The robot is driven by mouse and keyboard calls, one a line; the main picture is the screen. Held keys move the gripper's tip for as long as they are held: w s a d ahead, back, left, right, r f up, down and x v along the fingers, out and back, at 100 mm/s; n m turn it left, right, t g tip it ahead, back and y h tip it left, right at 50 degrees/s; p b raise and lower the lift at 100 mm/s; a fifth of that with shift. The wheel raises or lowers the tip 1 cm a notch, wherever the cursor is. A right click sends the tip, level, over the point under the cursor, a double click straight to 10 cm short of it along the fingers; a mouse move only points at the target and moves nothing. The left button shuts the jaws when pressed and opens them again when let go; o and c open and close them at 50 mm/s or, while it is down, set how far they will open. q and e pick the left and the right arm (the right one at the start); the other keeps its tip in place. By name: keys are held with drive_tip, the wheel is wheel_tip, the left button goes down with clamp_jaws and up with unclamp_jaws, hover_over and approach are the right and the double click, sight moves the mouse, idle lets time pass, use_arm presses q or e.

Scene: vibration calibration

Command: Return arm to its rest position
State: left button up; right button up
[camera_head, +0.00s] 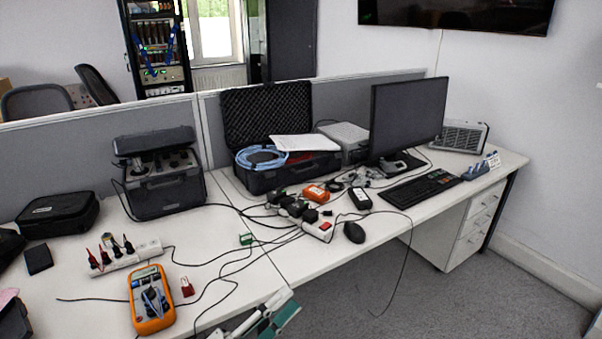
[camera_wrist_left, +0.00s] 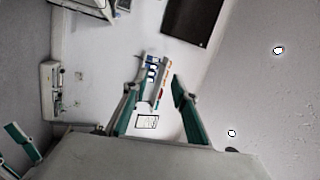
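My left gripper (camera_head: 268,318) shows at the bottom middle of the head view, in front of the desk's front edge, with teal fingers. In the left wrist view its two teal fingers (camera_wrist_left: 157,88) stand apart with nothing held between them. Behind the gap is a pale strip with blue parts (camera_wrist_left: 153,75), apart from the fingers. Teal pieces at the lower left of the left wrist view look like part of my right gripper (camera_wrist_left: 18,146); they are cut off by the frame, so its opening is unclear.
The desk (camera_head: 225,235) carries an orange multimeter (camera_head: 151,300), a power strip with plugs (camera_head: 318,229), cables, an open black case (camera_head: 265,181) and a monitor (camera_head: 408,118). Drawers (camera_head: 470,230) stand under its right end. Carpet (camera_head: 440,300) in front is clear.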

use_arm(q)
drive_tip(key=a+f+n+t+y, duration=0.1)
drive_tip(key=a+f+n+y, duration=0.6)
drive_tip(key=f+n, duration=0.3)
drive_tip(key=s+a+f+n+g+y, duration=0.2)
drive_tip(key=s+a+f+n+y, duration=0.1)
drive_tip(key=s+a+f+n, duration=0.2)
drive_tip(key=s+a+f+n+g+y, duration=0.2)
drive_tip(key=s+f+n, duration=0.4)
drive_tip(key=s+f, duration=0.3)
wheel_tip(320, 180, down, 5)
drive_tip(key=a+g, duration=0.1)
drive_tip(key=a, duration=0.1)
drive_tip(key=shift+a+r+n+y, duration=0.15)
drive_tip(key=shift+a+n+y, duration=0.15)
drive_tip(key=shift+a+y, duration=0.1)
